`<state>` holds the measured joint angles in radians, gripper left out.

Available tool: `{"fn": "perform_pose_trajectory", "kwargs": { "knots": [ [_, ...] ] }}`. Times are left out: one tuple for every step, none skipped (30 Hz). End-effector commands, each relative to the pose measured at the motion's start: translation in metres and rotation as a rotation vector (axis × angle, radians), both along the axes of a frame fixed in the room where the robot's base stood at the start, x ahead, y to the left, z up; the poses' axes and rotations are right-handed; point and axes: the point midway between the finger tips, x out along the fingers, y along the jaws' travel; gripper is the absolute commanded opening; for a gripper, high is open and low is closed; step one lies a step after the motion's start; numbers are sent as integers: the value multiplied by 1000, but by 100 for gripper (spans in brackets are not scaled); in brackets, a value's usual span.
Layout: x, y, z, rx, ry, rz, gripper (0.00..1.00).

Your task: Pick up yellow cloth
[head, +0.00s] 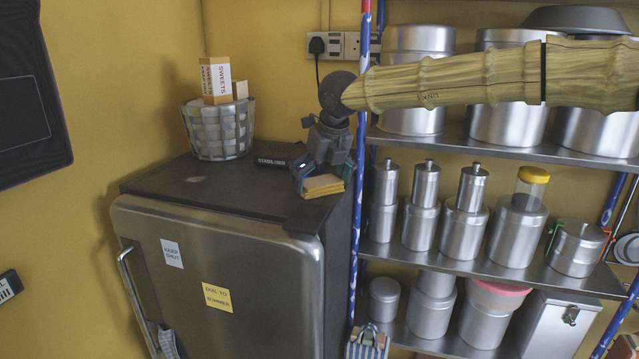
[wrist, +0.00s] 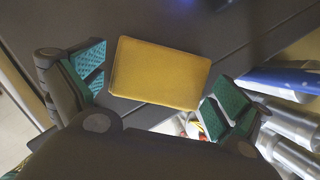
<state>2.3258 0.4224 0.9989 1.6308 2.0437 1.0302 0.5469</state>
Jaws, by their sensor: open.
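The yellow cloth (head: 323,185) is a flat, folded rectangle lying on the dark top of the fridge (head: 200,188), near its front right corner. My gripper (head: 322,180) points down over the cloth. In the wrist view the cloth (wrist: 160,73) lies between the two spread green-padded fingers of my gripper (wrist: 155,95), one to its left and one to its right. The gripper is open and holds nothing. I cannot tell the exact height of the fingertips above the fridge top.
A dark box (head: 279,155) lies just behind the gripper. A woven metal basket (head: 218,130) with a sweets carton (head: 215,80) stands at the back left of the fridge top. A shelf rack with steel canisters (head: 421,208) and a blue post (head: 358,200) stand close on the right.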

Motion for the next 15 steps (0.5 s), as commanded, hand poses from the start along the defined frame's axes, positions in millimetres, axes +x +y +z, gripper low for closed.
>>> {"fn": "perform_pose_trajectory", "kwargs": {
  "knots": [
    [0, 0, 0, 0, 0, 0, 100],
    [0, 0, 0, 0, 0, 0, 100],
    [0, 0, 0, 0, 0, 0, 100],
    [0, 0, 0, 0, 0, 0, 98],
    [0, 0, 0, 0, 0, 0, 93],
    [0, 0, 0, 0, 0, 0, 85],
    [0, 0, 0, 0, 0, 0, 80],
    [0, 0, 0, 0, 0, 0, 74],
    [0, 0, 0, 0, 0, 0, 72],
    [0, 0, 0, 0, 0, 0, 72],
    [0, 0, 0, 0, 0, 0, 72],
    [0, 0, 0, 0, 0, -1, 69],
    [0, 0, 0, 0, 0, -1, 69],
    [0, 0, 0, 0, 0, -1, 69],
    [0, 0, 0, 0, 0, -1, 69]
  ]
}}
